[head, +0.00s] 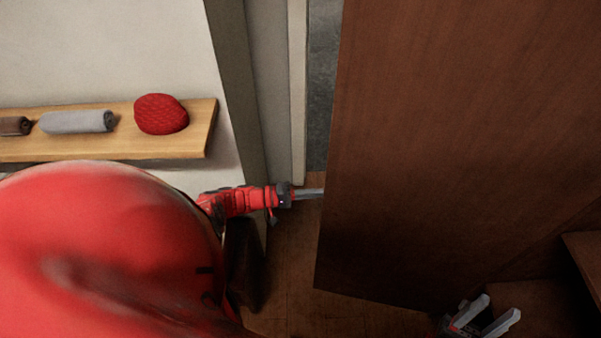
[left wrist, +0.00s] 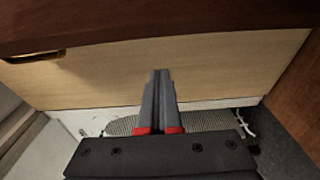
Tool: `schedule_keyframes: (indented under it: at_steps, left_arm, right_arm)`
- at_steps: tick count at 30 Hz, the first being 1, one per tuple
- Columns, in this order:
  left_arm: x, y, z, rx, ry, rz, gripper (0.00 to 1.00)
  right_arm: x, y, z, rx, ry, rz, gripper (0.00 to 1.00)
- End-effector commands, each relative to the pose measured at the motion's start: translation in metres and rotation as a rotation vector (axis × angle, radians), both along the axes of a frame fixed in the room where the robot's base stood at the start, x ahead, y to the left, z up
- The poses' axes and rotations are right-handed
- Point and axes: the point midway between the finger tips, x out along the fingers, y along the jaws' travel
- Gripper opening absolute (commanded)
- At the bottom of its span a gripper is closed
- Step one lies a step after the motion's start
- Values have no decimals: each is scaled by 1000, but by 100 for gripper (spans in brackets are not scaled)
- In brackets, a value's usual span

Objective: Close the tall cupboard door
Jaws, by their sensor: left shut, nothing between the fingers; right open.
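The tall cupboard door (head: 455,130) is a large dark brown wooden panel filling the right of the head view. It stands open, its lower left corner free above the floor. My left gripper (head: 316,193) is level with the door's left edge. Its tips meet that edge in the picture; I cannot tell whether they touch it or pass behind it. In the left wrist view its two fingers (left wrist: 161,75) are together and empty, in front of a pale wood panel (left wrist: 220,70) with a dark brown band above. My right gripper (head: 485,318) is open and empty below the door.
A wooden shelf (head: 80,147) on the left wall holds a red knitted item (head: 160,114) and a rolled grey towel (head: 78,121). A pale door frame (head: 298,90) stands left of the door. A brown wooden edge (head: 585,255) is at the lower right.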

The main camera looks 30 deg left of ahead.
Motion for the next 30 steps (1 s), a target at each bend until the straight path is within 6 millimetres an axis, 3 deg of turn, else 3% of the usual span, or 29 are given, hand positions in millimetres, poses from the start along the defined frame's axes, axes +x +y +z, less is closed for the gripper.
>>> schedule_keyframes:
  at_steps: [2,4,9,30]
  left_arm:
    - [10,-14,0,0,-1,-4,0]
    - [-5,-15,7,-2,4,2,0]
    - [-23,-21,3,0,4,2,0]
    - [-31,-24,0,2,1,4,0]
  right_arm:
    - [0,0,-1,0,0,0,42]
    - [0,0,18,0,0,0,42]
    - [0,0,28,0,0,0,42]
    - [0,0,31,0,0,0,42]
